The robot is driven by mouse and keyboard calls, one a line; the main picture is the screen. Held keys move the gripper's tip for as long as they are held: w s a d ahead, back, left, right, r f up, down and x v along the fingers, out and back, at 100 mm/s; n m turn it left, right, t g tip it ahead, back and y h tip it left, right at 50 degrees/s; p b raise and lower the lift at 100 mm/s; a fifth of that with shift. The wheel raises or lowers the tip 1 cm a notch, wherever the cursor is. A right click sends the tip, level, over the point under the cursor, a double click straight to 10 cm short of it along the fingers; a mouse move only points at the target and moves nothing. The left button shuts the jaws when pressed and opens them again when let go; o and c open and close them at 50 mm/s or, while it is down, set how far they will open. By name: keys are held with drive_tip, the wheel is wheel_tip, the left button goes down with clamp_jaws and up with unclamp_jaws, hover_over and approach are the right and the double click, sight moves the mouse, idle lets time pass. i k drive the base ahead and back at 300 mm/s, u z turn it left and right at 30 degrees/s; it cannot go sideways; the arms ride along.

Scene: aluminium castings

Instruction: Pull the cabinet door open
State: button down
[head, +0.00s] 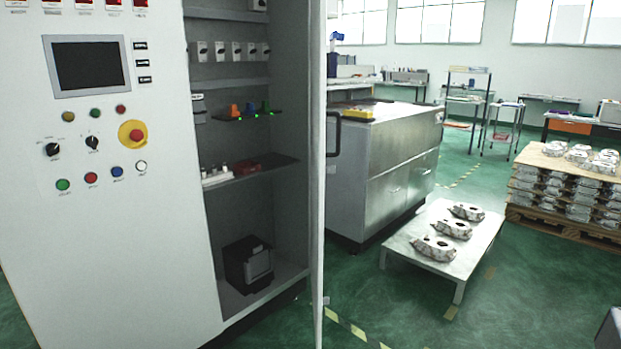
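The grey control cabinet (110,240) fills the left of the head view. Its door (316,220) stands open, swung outward and seen almost edge-on at the right side of the opening. A dark bar handle (334,134) shows at the door's right side. The open bay shows shelves, a row of switches, small coloured parts and a black box (248,264) on the floor of the cabinet. My gripper is not in view, and nothing is seen touching the door or handle.
A low metal table (400,245) with three castings (450,230) stands right of the door. Behind it is a large grey cabinet unit (385,190). A pallet (560,222) stacked with castings is at far right. Green floor (400,315) is clear in front.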

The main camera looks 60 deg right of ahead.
sight(323, 65)
drive_tip(key=u, duration=0.1)
drive_tip(key=i, duration=0.9)
drive_tip(key=z, duration=0.05)
